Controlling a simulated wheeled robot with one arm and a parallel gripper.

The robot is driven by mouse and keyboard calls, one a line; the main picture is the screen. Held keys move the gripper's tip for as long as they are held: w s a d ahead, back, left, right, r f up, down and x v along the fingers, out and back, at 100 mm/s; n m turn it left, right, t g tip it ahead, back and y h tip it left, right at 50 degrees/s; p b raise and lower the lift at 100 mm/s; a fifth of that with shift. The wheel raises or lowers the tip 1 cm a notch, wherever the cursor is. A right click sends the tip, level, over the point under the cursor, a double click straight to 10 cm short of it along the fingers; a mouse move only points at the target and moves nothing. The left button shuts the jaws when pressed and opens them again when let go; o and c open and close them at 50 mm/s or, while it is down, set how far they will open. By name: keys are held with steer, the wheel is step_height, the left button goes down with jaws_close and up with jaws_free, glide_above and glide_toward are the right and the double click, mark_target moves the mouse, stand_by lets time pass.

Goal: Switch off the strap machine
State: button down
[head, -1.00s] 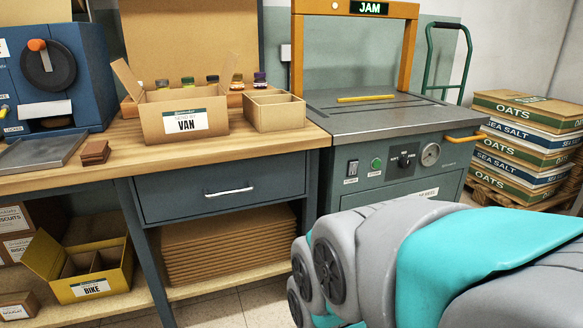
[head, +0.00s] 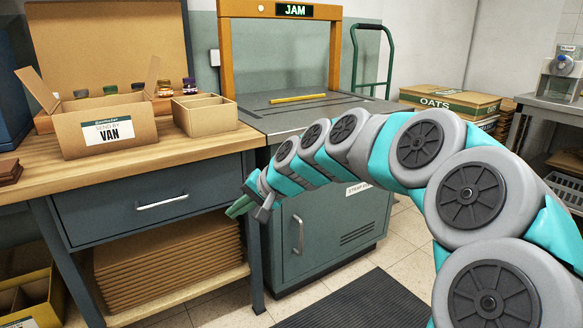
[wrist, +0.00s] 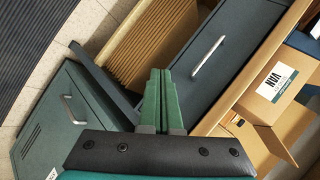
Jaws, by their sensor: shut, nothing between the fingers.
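The strap machine (head: 330,236) is a grey-green cabinet with a metal top and an orange arch (head: 227,50). A lit sign on the arch (head: 295,10) reads JAM. My arm crosses its front and hides the control panel. A yellow bar (head: 298,98) lies on the machine's top. My gripper (head: 233,211) is shut and empty, in front of the gap between the bench drawer and the machine. In the wrist view its green fingers (wrist: 160,75) lie together. The machine's cabinet door (wrist: 62,105) shows there at the left.
The wooden bench (head: 205,146) stands left of the machine, with a VAN box (head: 70,140), a divided box (head: 204,114) and a drawer (head: 110,208). Flattened cardboard (head: 160,262) is stacked below. A dark mat (head: 350,302) lies on the floor.

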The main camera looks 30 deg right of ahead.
steer(key=w+d+m+t+h, duration=0.1)
steer(key=d+m, duration=0.2)
steer(key=d, duration=0.6)
steer(key=w+d+r+m+t+h, duration=0.1)
steer(key=w+d+m+t+h, duration=0.1)
steer(key=d, duration=0.7)
steer(key=w+d+m+t+h, duration=0.1)
steer(key=d+m, duration=0.3)
steer(key=d, duration=0.6)
steer(key=shift+w+r+t+h+b, duration=0.2)
steer(key=shift+w+t+h+b, duration=0.2)
steer(key=shift+w+b, duration=0.05)
steer(key=w+r+x, duration=0.1)
steer(key=r+x, duration=0.1)
steer(key=x, duration=1.1)
steer(key=shift+w, duration=0.15)
steer(key=shift+f, duration=0.1)
steer(key=shift+p, duration=0.5)
